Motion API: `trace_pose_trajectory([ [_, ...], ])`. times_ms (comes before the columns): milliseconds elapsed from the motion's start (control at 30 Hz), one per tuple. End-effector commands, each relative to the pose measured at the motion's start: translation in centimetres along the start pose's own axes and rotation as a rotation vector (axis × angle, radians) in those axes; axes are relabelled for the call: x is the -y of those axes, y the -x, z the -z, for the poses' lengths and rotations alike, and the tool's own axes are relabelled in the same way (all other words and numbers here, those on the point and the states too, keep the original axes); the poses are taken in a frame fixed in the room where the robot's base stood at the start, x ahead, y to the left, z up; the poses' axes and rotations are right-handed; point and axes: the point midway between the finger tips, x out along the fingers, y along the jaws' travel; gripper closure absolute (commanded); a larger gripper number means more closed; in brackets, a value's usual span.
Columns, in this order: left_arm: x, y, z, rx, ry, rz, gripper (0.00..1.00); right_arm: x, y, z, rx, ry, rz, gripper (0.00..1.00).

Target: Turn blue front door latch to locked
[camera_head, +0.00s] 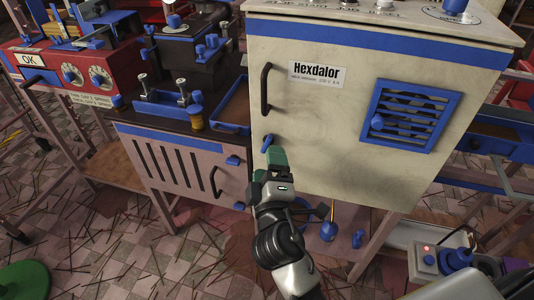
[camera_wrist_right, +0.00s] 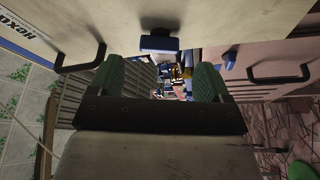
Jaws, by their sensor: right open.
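The blue front door latch (camera_head: 267,143) sits on the cream Hexdalor cabinet's door (camera_head: 330,150), at its left edge below the dark handle (camera_head: 265,90). In the right wrist view the latch (camera_wrist_right: 159,43) appears as a blue block on a dark stem, beyond and between the fingertips. My right gripper (camera_head: 276,158) is just below the latch in the head view. Its green fingers are spread and empty in the right wrist view (camera_wrist_right: 159,80), with no clear contact with the latch. My left gripper is not in view.
A lower cabinet (camera_head: 165,165) with a slotted front, its own handle (camera_head: 215,181) and a small blue latch (camera_head: 232,160) stands left. A blue vent (camera_head: 405,115) is on the cream door's right. A control box (camera_head: 430,260) is at lower right. Open floor lies in front.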

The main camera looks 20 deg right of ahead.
Motion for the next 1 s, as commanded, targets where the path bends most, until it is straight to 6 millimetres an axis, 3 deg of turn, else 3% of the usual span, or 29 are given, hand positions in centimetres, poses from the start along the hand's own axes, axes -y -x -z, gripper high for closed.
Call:
trace_pose_trajectory([
  [200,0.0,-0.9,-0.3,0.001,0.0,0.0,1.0,0.2,4.2,-0.1,0.003,-0.002,0.004,0.21],
  [367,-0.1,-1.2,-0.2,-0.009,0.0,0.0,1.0,0.1,5.9,-0.1,0.002,0.0,0.002,0.21],
  [1000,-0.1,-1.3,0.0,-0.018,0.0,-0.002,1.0,0.1,6.4,-0.2,0.007,-0.006,0.005,0.21],
])
